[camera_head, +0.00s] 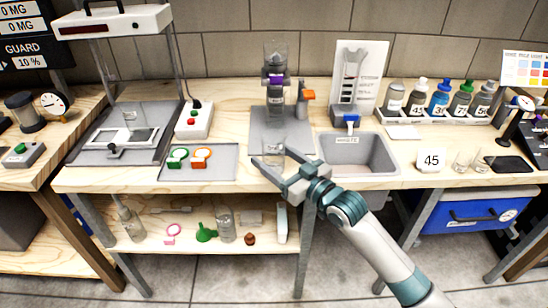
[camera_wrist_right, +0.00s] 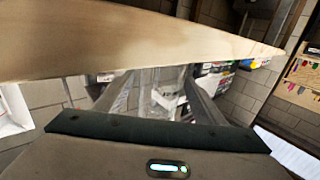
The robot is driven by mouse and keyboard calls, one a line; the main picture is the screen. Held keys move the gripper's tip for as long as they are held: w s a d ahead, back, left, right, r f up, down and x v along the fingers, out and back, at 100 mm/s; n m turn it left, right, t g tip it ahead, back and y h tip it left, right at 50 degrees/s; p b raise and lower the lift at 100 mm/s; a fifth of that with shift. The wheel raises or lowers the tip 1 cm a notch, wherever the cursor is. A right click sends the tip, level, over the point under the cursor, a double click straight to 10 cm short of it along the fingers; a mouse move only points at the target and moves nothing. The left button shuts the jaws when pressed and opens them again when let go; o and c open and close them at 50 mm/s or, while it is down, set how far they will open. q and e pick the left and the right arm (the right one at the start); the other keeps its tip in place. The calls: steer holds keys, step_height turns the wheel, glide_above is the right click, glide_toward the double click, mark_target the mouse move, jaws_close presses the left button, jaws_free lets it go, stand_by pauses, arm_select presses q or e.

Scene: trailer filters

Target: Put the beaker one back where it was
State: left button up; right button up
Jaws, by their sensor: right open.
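A clear glass beaker (camera_head: 272,149) stands near the front edge of the bench, just in front of the grey mat. My right gripper (camera_head: 283,160) is open at the beaker, one finger on either side. The right wrist view shows the clear beaker (camera_wrist_right: 164,97) between the two spread fingers (camera_wrist_right: 160,88); I cannot tell whether they touch it. My left gripper is not in view.
A filter column (camera_head: 275,80) stands on the grey mat (camera_head: 295,130) behind the beaker. A sink (camera_head: 360,152) lies right of the gripper. A tray with green and orange rings (camera_head: 220,165) lies left. Several bottles (camera_head: 440,98) stand in a rack at the back right.

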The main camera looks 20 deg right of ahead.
steer(key=shift+s+d, duration=0.15)
steer(key=shift+s, duration=0.25)
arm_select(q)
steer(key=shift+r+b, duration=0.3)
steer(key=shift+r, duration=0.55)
arm_select(e)
steer(key=v, duration=1.1)
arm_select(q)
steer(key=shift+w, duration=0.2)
arm_select(e)
steer(key=shift+r, duration=0.1)
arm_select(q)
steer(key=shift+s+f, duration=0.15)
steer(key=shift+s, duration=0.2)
